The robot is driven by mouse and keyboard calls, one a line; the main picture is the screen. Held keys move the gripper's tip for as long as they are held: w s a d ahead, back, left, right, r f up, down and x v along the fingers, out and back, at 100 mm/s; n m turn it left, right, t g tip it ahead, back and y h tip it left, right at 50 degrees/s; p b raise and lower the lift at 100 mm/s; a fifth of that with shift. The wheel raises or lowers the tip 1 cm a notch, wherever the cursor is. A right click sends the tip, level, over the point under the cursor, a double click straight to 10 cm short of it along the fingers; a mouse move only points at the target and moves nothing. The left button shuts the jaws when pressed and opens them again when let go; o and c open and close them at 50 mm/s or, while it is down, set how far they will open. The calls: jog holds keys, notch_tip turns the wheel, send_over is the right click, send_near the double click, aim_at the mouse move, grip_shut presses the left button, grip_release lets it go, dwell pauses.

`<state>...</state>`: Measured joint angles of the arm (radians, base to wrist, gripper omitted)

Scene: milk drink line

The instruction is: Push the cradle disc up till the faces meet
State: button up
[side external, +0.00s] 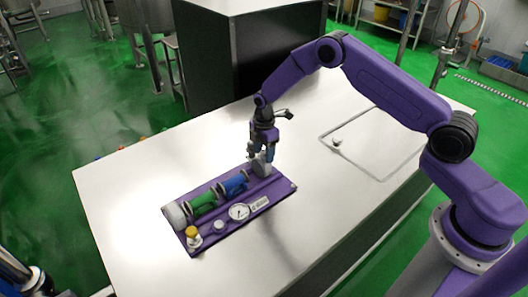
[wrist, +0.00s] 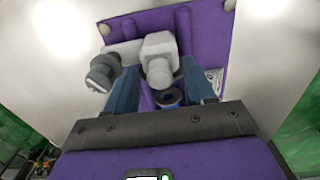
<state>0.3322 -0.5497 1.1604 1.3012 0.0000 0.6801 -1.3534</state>
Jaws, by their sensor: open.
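A purple board (side external: 225,214) lies on the white table and carries a green cylinder (side external: 203,203) and a blue cylinder (side external: 234,184) in line, with a white rounded end piece (side external: 175,215) at the left. A pale grey fitting (side external: 260,167) stands at the other end of the row. My gripper (side external: 267,156) points down at that fitting. In the wrist view its two blue fingers are apart, with the grey fitting (wrist: 158,58) and a blue ring with a dark centre (wrist: 168,97) between them. I cannot tell which part is the cradle disc, or whether the faces touch.
A round gauge (side external: 239,212), a small round white part (side external: 219,226) and a yellow-and-white jar (side external: 193,236) are along the board's front. A dark grey knob (wrist: 103,72) sits left of the fingers. The table right of the board is mostly clear.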

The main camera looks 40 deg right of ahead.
jog(key=shift+f, duration=0.2)
grip_shut()
jog(key=a, duration=0.8)
jog(key=shift+a, duration=0.15)
grip_release()
jog(key=shift+r, duration=0.1)
notch_tip(320, 180, up, 17)
dwell(0.4)
jog(key=shift+r, duration=0.1)
